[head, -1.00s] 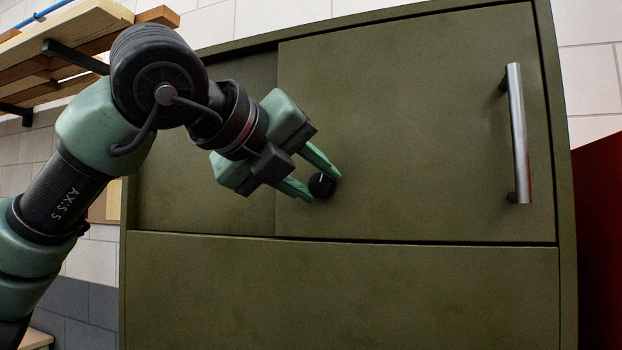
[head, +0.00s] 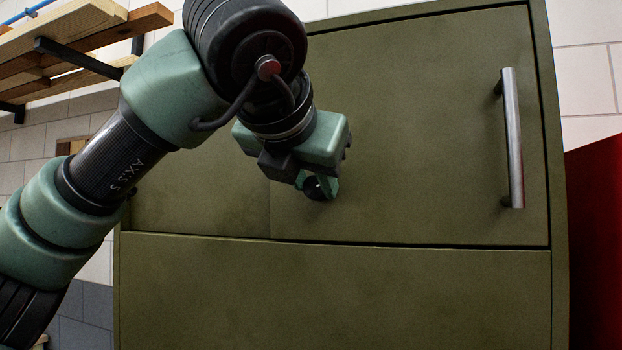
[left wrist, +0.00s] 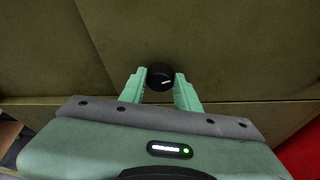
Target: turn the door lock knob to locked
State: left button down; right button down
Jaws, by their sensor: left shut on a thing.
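The door lock knob (head: 313,190) is a small round black knob low on the olive sliding door (head: 420,130), near the door's left edge. My left gripper (head: 321,186) is at the knob, with its green fingers partly covering it in the head view. In the left wrist view the knob (left wrist: 159,74) sits between the two fingertips, one on each side, and the gripper is shut on it. A short white mark shows on the knob's face there, nearly level and slightly tilted. In the head view the mark is hidden. My right gripper is not in view.
A vertical metal handle (head: 513,140) stands out at the door's right side. A shelf with wooden boards (head: 70,45) is on the wall at the upper left. A red surface (head: 597,240) stands right of the cabinet. The lower cabinet front (head: 350,295) is clear.

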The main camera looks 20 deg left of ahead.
pick_arm(q)
jog(key=shift+d+f+m+y, duration=0.1)
jog(key=shift+d+m+y, duration=0.1)
jog(key=shift+m+y, duration=0.85)
jog(key=shift+m+t, duration=0.3)
jog(key=shift+m, duration=0.05)
jog(key=c, duration=1)
grip_release()
jog(key=shift+s+d+b, duration=0.1)
jog(key=shift+s+b, duration=0.4)
jog(key=b+v, duration=0.1)
jog(key=v, duration=0.5)
jog(key=shift+s+r+b, duration=0.3)
jog(key=shift+r+b, duration=0.05)
